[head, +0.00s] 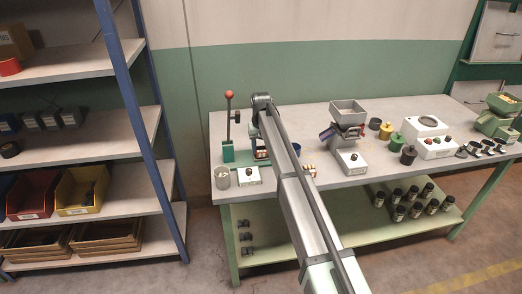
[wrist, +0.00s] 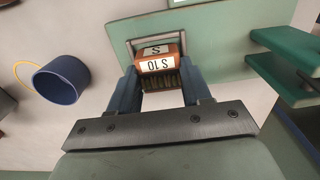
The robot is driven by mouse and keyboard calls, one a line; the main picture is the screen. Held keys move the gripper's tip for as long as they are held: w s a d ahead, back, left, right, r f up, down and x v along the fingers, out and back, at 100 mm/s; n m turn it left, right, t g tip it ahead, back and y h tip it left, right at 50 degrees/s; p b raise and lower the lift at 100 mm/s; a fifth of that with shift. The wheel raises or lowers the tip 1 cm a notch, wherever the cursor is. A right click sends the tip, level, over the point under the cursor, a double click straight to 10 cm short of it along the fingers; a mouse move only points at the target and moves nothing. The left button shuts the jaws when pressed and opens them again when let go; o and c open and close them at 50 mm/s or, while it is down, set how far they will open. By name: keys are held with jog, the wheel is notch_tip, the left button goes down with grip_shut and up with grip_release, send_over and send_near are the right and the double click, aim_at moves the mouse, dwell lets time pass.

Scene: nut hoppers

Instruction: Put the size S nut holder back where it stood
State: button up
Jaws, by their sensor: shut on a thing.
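The size S nut holder (wrist: 160,65) is a small orange-brown block with white labels reading "S" and "S10" and a dark row along its near side. My gripper (wrist: 160,82) is shut on it, with one blue-grey finger on each side. A pale metal frame (wrist: 129,45) on a green panel (wrist: 215,45) surrounds the holder's far end; whether the holder touches it I cannot tell. In the head view the holder (head: 262,153) shows as a small orange patch at the table's left part, mostly hidden by my arm.
In the wrist view a dark blue cup (wrist: 62,80) lies left and a green fixture (wrist: 285,55) right. In the head view a red-knobbed lever press (head: 228,154), metal cup (head: 222,178) and white button box (head: 248,176) stand close by. A hopper machine (head: 348,110) stands further right.

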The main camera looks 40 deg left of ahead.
aim_at(261, 148)
notch_tip(261, 148, up, 8)
jog(key=shift+r, duration=0.1)
jog(key=w+d+m, duration=0.2)
jog(key=w+d, duration=0.4)
jog(key=d, duration=0.6)
jog(key=w+d+m, duration=0.1)
jog(key=w+d, duration=0.4)
jog(key=d, duration=0.8)
jog(key=shift+s+d+f+n, duration=0.35)
jog(key=shift+s+f+n, duration=0.15)
jog(key=shift+f, duration=1.2)
jog(key=shift+s+d+f+n, duration=0.3)
jog(key=shift+s+f+n, duration=0.2)
jog(key=shift+f, duration=1.2)
jog(key=shift+s+d+f+n, duration=0.4)
jog(key=shift+f+n, duration=0.1)
jog(key=shift+f, duration=1.2)
